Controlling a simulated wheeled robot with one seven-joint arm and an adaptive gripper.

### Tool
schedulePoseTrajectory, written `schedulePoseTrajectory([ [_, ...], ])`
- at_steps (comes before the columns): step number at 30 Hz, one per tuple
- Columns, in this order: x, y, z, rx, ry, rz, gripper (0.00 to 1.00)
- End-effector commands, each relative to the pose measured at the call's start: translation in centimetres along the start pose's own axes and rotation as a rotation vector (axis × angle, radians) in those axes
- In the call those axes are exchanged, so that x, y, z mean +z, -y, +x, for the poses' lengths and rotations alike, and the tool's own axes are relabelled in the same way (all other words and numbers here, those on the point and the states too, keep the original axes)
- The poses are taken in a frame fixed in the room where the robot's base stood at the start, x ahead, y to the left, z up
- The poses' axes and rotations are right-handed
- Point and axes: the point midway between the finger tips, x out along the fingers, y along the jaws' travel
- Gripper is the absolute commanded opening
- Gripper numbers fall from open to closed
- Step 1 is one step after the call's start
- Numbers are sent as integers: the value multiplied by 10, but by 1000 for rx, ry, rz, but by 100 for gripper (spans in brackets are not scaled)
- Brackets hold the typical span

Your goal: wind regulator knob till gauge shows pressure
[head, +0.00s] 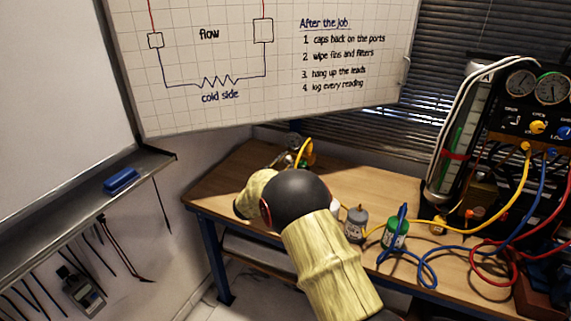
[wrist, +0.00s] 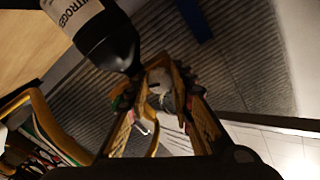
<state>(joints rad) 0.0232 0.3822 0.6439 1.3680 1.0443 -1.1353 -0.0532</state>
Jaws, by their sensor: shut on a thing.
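My gripper (wrist: 160,92) shows in the wrist view, its two yellow-brown fingers closed on a small greyish knob (wrist: 159,78). The knob sits just past the neck of a black bottle (wrist: 100,30) with a white label reading "NITRO...". In the head view my arm covers most of the gripper and bottle. Part of the regulator (head: 295,143) shows above my arm at the table's back left, with a yellow hose (head: 308,149) beside it. No regulator gauge face can be read in either view.
The wooden table (head: 240,165) carries a grey canister (head: 356,223), a green canister (head: 396,233) and tangled yellow, blue and red hoses. A manifold panel with two dials (head: 521,83) stands at the right. A whiteboard (head: 250,60) hangs behind; a blue eraser (head: 121,181) lies on the left ledge.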

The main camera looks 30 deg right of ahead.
Motion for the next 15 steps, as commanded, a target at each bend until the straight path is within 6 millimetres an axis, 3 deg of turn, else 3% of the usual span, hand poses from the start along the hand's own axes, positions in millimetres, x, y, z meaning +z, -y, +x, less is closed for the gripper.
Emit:
schedulePoseTrajectory([
  [1, 0, 0, 0, 0, 1, -1, 0],
  [2, 0, 0, 0, 0, 1, -1, 24],
  [11, 0, 0, 0, 0, 1, -2, 40],
  [15, 0, 0, 0, 0, 1, -2, 42],
])
